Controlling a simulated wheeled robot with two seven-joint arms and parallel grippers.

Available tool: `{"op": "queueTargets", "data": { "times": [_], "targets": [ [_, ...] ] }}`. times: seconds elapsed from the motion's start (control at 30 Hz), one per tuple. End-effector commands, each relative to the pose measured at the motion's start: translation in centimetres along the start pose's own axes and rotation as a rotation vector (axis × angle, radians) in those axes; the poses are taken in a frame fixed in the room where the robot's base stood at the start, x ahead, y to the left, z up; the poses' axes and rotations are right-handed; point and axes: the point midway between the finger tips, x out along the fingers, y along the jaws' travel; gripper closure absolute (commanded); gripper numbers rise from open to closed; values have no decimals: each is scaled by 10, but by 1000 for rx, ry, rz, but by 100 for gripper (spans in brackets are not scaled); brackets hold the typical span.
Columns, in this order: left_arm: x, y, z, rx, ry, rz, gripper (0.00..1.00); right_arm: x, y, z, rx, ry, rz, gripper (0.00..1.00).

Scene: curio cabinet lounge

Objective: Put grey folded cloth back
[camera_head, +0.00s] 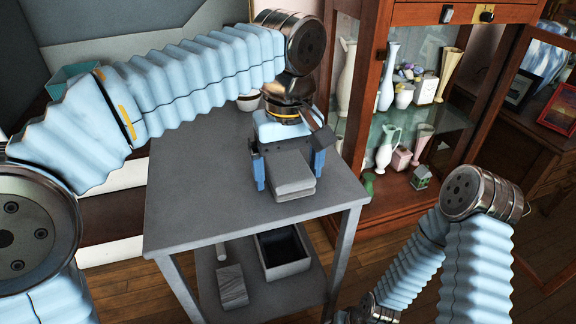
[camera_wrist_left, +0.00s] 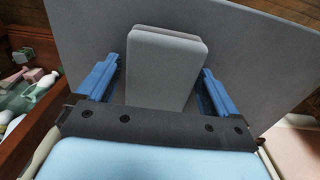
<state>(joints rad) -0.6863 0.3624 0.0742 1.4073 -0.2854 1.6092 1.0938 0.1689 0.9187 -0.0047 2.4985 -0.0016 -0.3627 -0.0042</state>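The grey folded cloth (camera_head: 291,174) lies on the grey side table (camera_head: 190,190), close to its front right edge. My left gripper (camera_head: 290,178) reaches over the table with its blue fingers on either side of the cloth. In the left wrist view the cloth (camera_wrist_left: 165,65) sits between the two open fingers (camera_wrist_left: 158,85), with a gap visible at each side. My right arm (camera_head: 455,250) shows at the lower right, and its gripper cannot be made out.
A wooden glass-fronted cabinet (camera_head: 352,207) with vases and figurines stands right of the table. Below, the lower shelf (camera_head: 262,296) holds an open grey box (camera_head: 286,268) and a small block (camera_head: 232,287). The table's left half is clear.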

Motion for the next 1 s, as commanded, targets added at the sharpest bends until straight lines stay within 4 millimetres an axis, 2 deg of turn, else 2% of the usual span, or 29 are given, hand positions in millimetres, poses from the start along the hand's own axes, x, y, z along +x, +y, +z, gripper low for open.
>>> {"op": "queueTargets", "data": {
  "times": [0.23, 0.37, 0.7, 0.83, 1.0],
  "targets": [
    [-1, 0, 0, 0, 0, 0, 0, 0, 0, 0, 0, 0, 0, 57],
    [-12, 1, 0, 0, 1, 2, 0, -5, -2, 0, -1, -1, -1, 57],
    [-88, 1, 0, 0, 1, 2, 0, -29, -19, 5, -12, -15, -12, 57],
    [-110, 1, 0, 1, 1, 1, 0, -36, -25, 6, -16, -20, -17, 57],
    [-123, 0, 0, 1, 0, 0, 0, -39, -28, 8, -19, -23, -20, 57]
  ]
}}
